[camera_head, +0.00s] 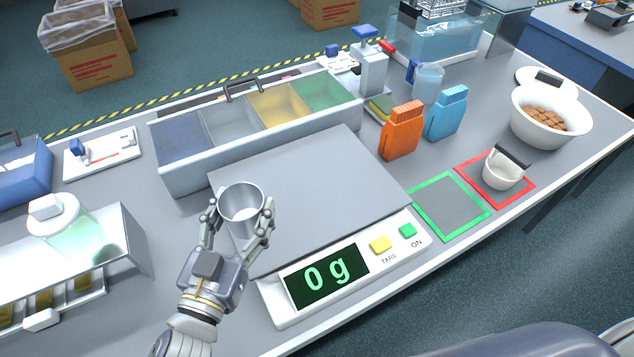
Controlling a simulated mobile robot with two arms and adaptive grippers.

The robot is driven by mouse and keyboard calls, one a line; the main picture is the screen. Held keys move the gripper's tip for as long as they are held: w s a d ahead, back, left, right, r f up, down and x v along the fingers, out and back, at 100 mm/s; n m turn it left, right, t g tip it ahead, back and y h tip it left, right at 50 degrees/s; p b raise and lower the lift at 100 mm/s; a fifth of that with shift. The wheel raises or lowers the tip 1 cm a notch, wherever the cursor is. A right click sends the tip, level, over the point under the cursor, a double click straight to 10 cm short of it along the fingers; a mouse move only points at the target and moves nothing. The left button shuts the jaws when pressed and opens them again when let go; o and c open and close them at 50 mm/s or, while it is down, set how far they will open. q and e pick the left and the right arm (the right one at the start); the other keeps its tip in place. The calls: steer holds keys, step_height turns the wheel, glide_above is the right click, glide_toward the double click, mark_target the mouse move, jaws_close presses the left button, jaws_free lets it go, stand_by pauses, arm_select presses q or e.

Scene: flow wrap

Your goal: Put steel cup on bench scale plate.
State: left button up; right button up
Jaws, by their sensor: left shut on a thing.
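The steel cup (242,199) is upright, with its open mouth facing up. My left gripper (239,219) is shut on the cup, one finger on each side of it. The cup shows over the left part of the bench scale plate (318,180), a flat grey square. I cannot tell whether the cup's base touches the plate, because the gripper and the cup's own wall hide it. The scale display (327,275) reads 0 g. My right gripper does not show.
A bin with coloured compartments (262,140) stands behind the plate. Orange (401,130) and blue (446,113) pouches stand to the right. A white scoop cup (502,172) sits in a red outlined square, beside an empty green square (451,205). The rest of the plate is clear.

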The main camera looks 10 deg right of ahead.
arm_select(q)
steer(key=s+d+f+m+g+h, duration=0.2)
steer(key=s+d+m+g+h, duration=0.1)
steer(key=s+d, duration=0.15)
steer(key=s+d+f+m+g+h, duration=0.2)
steer(key=s+d+f+h, duration=0.15)
steer(key=d, duration=0.25)
steer(key=shift+y, duration=0.25)
steer(key=w+a, duration=0.2)
steer(key=w, duration=0.2)
steer(key=w+a+p, duration=0.1)
steer(key=w+a, duration=0.1)
steer(key=w, duration=0.3)
steer(key=w+a+p, duration=0.1)
steer(key=w+a, duration=0.1)
steer(key=w, duration=0.2)
steer(key=shift+w+a+f, duration=0.25)
steer(key=shift+w+a, duration=0.05)
steer(key=shift+f, duration=1.75)
steer(key=shift+f, duration=0.15)
steer(key=o, duration=1.1)
